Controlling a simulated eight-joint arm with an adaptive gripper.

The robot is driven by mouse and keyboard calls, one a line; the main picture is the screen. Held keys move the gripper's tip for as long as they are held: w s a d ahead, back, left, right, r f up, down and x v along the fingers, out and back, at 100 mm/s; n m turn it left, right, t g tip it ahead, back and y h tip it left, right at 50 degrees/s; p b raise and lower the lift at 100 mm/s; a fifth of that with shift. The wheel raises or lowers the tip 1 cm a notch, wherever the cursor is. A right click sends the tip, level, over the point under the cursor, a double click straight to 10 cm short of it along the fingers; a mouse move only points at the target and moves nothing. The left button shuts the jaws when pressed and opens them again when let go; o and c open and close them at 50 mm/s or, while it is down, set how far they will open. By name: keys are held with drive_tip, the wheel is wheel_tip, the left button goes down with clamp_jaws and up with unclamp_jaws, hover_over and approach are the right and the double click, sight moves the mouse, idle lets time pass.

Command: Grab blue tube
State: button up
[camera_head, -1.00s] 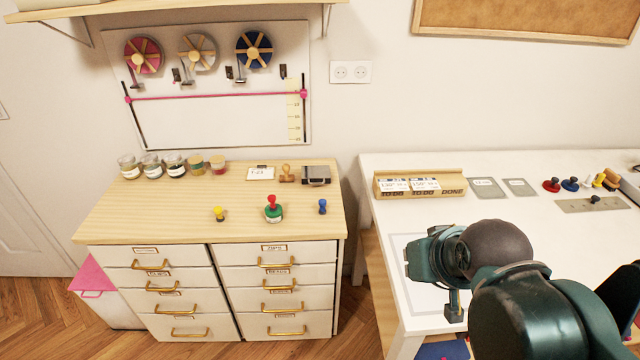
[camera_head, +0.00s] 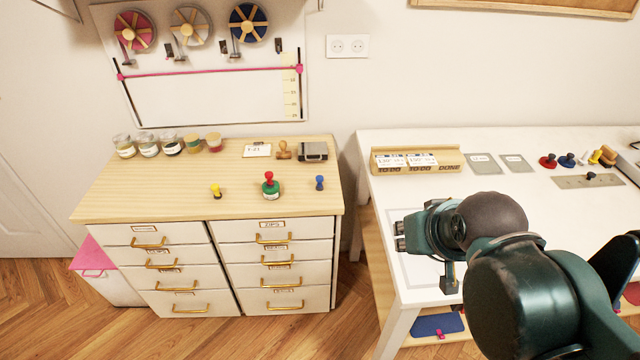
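A small blue tube-like piece (camera_head: 320,183) stands upright on the right part of the wooden cabinet top (camera_head: 140,205). To its left is a green round piece with a red knob (camera_head: 269,186), and further left a small yellow piece (camera_head: 216,191). My gripper (camera_head: 400,236) is over the left part of the white table, pointing left, to the right of the cabinet and well apart from the blue piece. Nothing shows held in it. Its fingers are small and dark here, so I cannot tell how far apart they are.
Several jars (camera_head: 147,146), a white card (camera_head: 257,151), a wooden stamp (camera_head: 283,150) and a grey box (camera_head: 313,151) line the cabinet's back. A wooden card holder (camera_head: 416,160) stands on the white table (camera_head: 480,138). A gap separates cabinet and table. The cabinet's front strip is clear.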

drive_tip(key=o, duration=0.4)
drive_tip(key=shift+o, duration=0.2)
drive_tip(key=shift+r, duration=0.1)
drive_tip(key=w+a+r+n+g+p, duration=0.25)
drive_tip(key=w+r+n+p, duration=0.2)
drive_tip(key=w, duration=0.45)
drive_tip(key=n+g+p, duration=0.5)
drive_tip(key=n+p, duration=0.6)
drive_tip(key=p, duration=0.1)
hover_over(320, 178)
drive_tip(key=shift+t, duration=0.25)
drive_tip(key=f, duration=1.1)
drive_tip(key=shift+s+d+f, duration=0.15)
drive_tip(key=shift+d, duration=0.05)
drive_tip(key=shift+w+a+f+n, duration=0.25)
drive_tip(key=shift+f, duration=0.3)
drive_tip(key=shift+f, duration=0.15)
